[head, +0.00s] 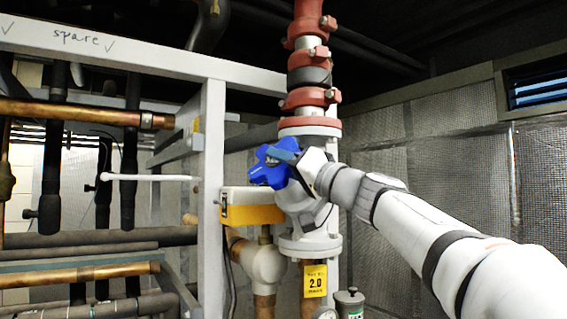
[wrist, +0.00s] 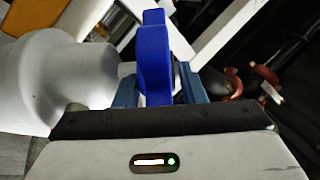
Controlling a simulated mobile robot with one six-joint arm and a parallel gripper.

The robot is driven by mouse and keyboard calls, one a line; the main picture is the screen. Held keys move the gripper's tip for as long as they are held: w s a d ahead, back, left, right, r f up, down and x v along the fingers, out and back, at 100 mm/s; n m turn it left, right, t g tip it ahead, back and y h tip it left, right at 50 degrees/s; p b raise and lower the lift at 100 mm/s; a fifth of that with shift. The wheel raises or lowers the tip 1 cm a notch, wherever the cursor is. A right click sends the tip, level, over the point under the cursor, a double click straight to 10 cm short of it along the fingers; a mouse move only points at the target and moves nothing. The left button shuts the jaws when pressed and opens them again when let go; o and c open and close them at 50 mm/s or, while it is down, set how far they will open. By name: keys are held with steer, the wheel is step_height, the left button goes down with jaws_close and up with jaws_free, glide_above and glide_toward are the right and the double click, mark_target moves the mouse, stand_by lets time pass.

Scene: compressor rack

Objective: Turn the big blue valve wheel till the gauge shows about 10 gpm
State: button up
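The big blue valve wheel (head: 268,166) has thick lobes and sits on the white valve body on the vertical pipe. My gripper (head: 287,157) is at the wheel's right side in the head view. In the wrist view, a part of the blue wheel (wrist: 153,55) stands between the two steel-blue fingers of my gripper (wrist: 158,92). The left finger looks against it; whether the right finger touches is unclear.
A yellow and white box (head: 250,207) sits just below and left of the wheel. A grey frame post (head: 211,180) and copper pipes (head: 80,112) stand left. A mesh-covered wall (head: 450,160) is behind.

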steer(key=c, duration=0.7)
steer(key=shift+a, duration=0.1)
jaws_close()
steer(key=shift+w+r+g+p, duration=0.1)
steer(key=shift+r+g+p, duration=0.05)
steer(key=shift+g+p, duration=0.15)
steer(key=n+g+p, duration=0.2)
steer(key=g+p, duration=0.1)
steer(key=shift+w+d+r, duration=0.1)
steer(key=shift+d+r, duration=0.1)
steer(key=shift+r, duration=0.15)
steer(key=n+g+h+p, duration=0.1)
steer(key=g+p, duration=0.1)
steer(key=p, duration=0.1)
steer(key=n+g+h+p, duration=0.1)
steer(key=g+p, duration=0.2)
steer(key=p, duration=0.1)
steer(key=shift+w+r+p, duration=0.2)
steer(key=shift+r+p, duration=0.1)
steer(key=shift+r, duration=0.1)
steer(key=shift+w+a+f+n+g+h+p, duration=0.1)
steer(key=shift+n+g+h+p, duration=0.25)
steer(key=shift+g+p, duration=0.25)
steer(key=shift+f+n+g+h+p, duration=0.1)
steer(key=shift+n+g+h+p, duration=0.2)
steer(key=shift+g+p, duration=0.25)
steer(key=shift+n+g+h, duration=0.35)
steer(key=shift+g+h, duration=0.2)
steer(key=shift+g, duration=0.3)
